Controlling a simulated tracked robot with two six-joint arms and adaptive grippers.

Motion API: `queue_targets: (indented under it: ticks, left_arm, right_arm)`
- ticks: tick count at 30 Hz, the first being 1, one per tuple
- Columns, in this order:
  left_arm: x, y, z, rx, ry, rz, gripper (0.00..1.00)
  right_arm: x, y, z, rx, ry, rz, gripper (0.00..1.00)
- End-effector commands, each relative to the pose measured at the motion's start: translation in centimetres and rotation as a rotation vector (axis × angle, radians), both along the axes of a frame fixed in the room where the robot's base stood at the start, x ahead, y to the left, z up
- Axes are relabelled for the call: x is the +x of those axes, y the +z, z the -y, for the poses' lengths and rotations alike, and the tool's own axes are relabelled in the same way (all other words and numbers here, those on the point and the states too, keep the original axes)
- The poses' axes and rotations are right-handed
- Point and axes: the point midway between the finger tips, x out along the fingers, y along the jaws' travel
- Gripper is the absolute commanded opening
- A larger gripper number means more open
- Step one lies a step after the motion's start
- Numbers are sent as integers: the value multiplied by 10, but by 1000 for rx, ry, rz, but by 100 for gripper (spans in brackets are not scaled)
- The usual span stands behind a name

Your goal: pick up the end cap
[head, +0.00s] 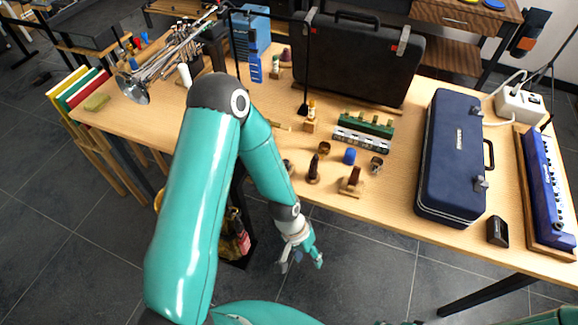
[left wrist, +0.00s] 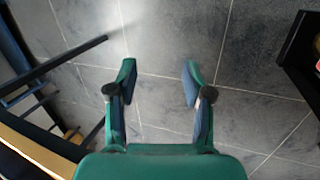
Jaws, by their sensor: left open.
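A small blue cap-like piece (head: 349,156) stands near the front edge of the table in the head view; it may be the end cap, but I cannot tell for sure. Two small brass-coloured rings stand beside it, one to its left (head: 324,148) and one to its right (head: 376,164). My left gripper (head: 301,262) is in front of the table edge, over the floor, apart from all these pieces. It is open and empty. In the left wrist view its spread fingers (left wrist: 159,70) have only grey floor tiles between them. My right gripper is not seen.
Dark mouthpieces (head: 313,170) and a wooden stand (head: 350,186) are close to the blue piece. A green-and-silver row of parts (head: 364,132) lies behind it. A navy case (head: 453,157) stands to the right, a large black case (head: 350,60) behind. The table's front edge (head: 395,223) is partly bare.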

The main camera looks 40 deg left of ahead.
Motion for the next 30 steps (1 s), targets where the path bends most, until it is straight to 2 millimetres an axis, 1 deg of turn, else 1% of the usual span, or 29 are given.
queue_targets:
  ticks: [1,2,3,5,8,10,11,12,15,18,20,23,26,30]
  left_arm:
    - [22,15,-9,10,-11,-1,51]
    - [32,24,-14,17,-20,-11,51]
    - [45,38,-23,33,-31,-28,51]
    - [63,61,-39,65,-44,-57,51]
    - [89,109,-71,134,-47,-95,51]
    - [116,159,-99,193,-27,-71,51]
    - [125,181,-111,219,-14,-56,51]
    - [135,208,-125,247,3,-41,51]
    - [146,264,-152,305,46,-17,51]
    - [148,296,-168,337,76,-7,51]
    - [147,304,-173,347,86,-5,51]
    - [146,298,-176,353,92,-8,51]
    - [145,279,-176,352,92,-12,51]
    - [145,249,-176,351,90,-13,51]
  right_arm:
    - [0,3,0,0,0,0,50]
    - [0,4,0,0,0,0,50]
    - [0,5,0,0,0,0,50]
    - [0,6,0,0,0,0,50]
    - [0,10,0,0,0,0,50]
    - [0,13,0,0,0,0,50]
    - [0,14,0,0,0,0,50]
    - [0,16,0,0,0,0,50]
    - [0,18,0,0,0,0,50]
    - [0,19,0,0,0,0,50]
    - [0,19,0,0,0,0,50]
    - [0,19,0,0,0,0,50]
    - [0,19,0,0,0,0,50]
    - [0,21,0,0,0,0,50]
